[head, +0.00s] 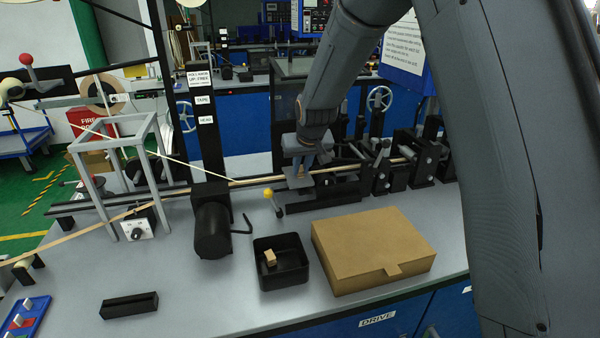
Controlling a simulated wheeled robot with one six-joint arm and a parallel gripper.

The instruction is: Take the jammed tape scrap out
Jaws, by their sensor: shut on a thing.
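My gripper (303,163) points down at the tape line behind the bench's middle. Its fingers are closed over a small grey plate (298,182) on the line. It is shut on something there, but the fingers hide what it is. I cannot make out the jammed tape scrap at this spot. A pale tan tape or rod (345,167) runs along the line to the right of my gripper. A small tan piece (270,258) lies in the black open bin (281,283) in front.
A yellow-knobbed lever (268,194) stands left of my gripper, beside a black motor-like cylinder (213,232). A closed cardboard box (372,245) sits right of the bin. Black roller stands (425,160) crowd the line at right.

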